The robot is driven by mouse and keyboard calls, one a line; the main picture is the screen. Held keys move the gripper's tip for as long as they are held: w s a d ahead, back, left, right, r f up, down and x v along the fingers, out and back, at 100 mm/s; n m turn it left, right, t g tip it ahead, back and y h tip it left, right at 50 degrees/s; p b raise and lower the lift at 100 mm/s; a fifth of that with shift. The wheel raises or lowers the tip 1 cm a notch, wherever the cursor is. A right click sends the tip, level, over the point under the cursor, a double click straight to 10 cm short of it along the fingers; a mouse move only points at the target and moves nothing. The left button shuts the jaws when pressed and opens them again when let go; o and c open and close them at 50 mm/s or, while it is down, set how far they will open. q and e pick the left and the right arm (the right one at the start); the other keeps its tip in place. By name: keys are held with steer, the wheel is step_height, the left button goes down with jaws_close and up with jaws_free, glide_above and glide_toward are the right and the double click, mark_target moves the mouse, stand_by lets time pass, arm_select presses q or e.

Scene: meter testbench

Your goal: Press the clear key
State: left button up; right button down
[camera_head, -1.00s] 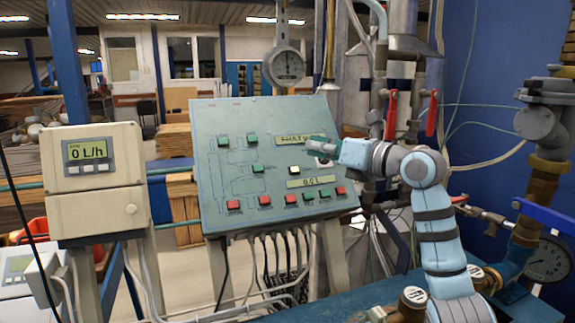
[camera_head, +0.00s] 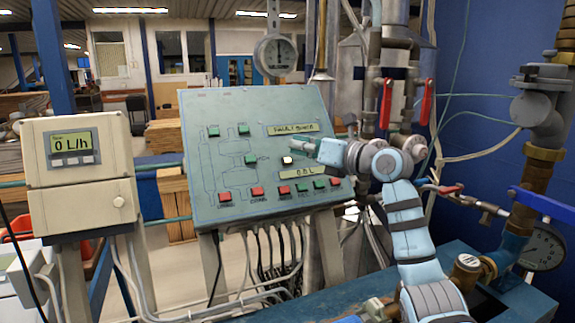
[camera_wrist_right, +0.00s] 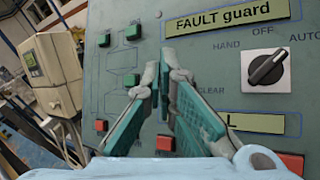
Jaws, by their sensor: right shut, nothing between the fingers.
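The clear key appears to be the small white key (camera_head: 287,160) on the sloping green panel (camera_head: 195,150) in the head view, between the two displays. In the right wrist view the word CLEAR shows just right of the fingers, and the key itself is hidden behind them. My right gripper (camera_head: 296,145) is shut and empty, its fingertips close in front of the panel, a little above the white key. It also shows in the right wrist view (camera_wrist_right: 165,68). I cannot tell whether the tips touch the panel. My left gripper is not in view.
The rotary switch (camera_wrist_right: 268,70) is right of the fingers, below the FAULT display (camera_wrist_right: 230,17). Red keys and green keys (camera_head: 250,160) lie around. A meter box (camera_head: 78,170) reading 0 L/h stands left. Pipes with red levers (camera_head: 427,102) stand right.

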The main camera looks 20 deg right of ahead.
mark_target(295, 180)
steer(key=shift+w+f+p, duration=0.25)
steer(key=shift+p, duration=0.05)
steer(key=shift+w+f, duration=0.45)
steer(key=shift+w+d+f, duration=0.1)
steer(key=shift+w+f, duration=0.15)
steer(key=shift+w, duration=0.05)
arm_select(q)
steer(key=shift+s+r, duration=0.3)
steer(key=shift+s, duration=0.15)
arm_select(e)
steer(key=shift+s, duration=0.1)
arm_select(q)
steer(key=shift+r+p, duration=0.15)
steer(key=shift+p, duration=0.15)
arm_select(e)
steer(key=shift+w, duration=0.2)
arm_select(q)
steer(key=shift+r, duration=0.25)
arm_select(e)
steer(key=shift+w+f, duration=0.15)
steer(key=shift+f, duration=0.1)
